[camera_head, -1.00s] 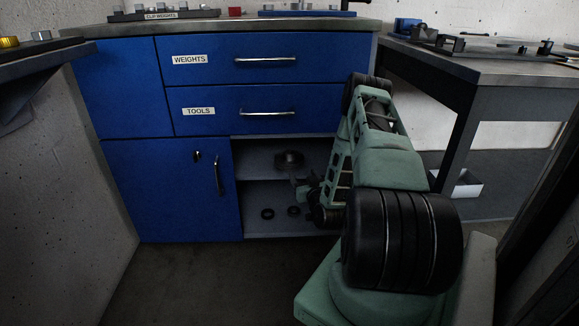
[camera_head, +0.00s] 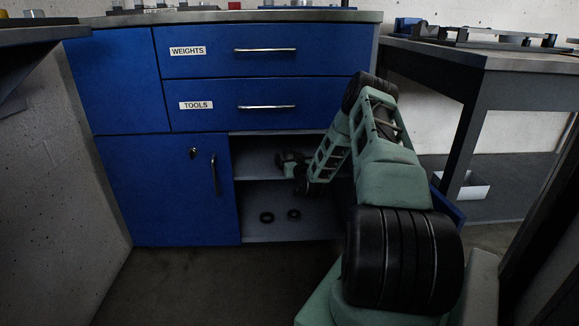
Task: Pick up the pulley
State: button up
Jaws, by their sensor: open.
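My gripper (camera_head: 286,160) reaches into the open compartment of the blue cabinet, at the height of the upper shelf. It is dark and small here, and it is open. The round metal part that showed on the upper shelf, which looks like the pulley, is now largely or fully hidden at my gripper. I cannot tell whether it lies between the fingers or touches them. Two dark rings, a left one (camera_head: 266,217) and a right one (camera_head: 293,214), lie flat on the lower shelf, below and apart from my gripper.
The shelf edge (camera_head: 262,180) runs just below my gripper. Closed drawers, WEIGHTS (camera_head: 300,51) and TOOLS (camera_head: 300,106), are above the compartment. A closed blue door (camera_head: 170,190) is on its left. A grey workbench (camera_head: 480,62) stands at the right, with a white box (camera_head: 470,187) beneath.

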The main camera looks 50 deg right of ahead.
jog(key=shift+w+d, duration=0.2)
jog(key=shift+w, duration=0.1)
grip_shut()
jog(key=shift+r, duration=0.15)
jog(key=shift+r, duration=0.1)
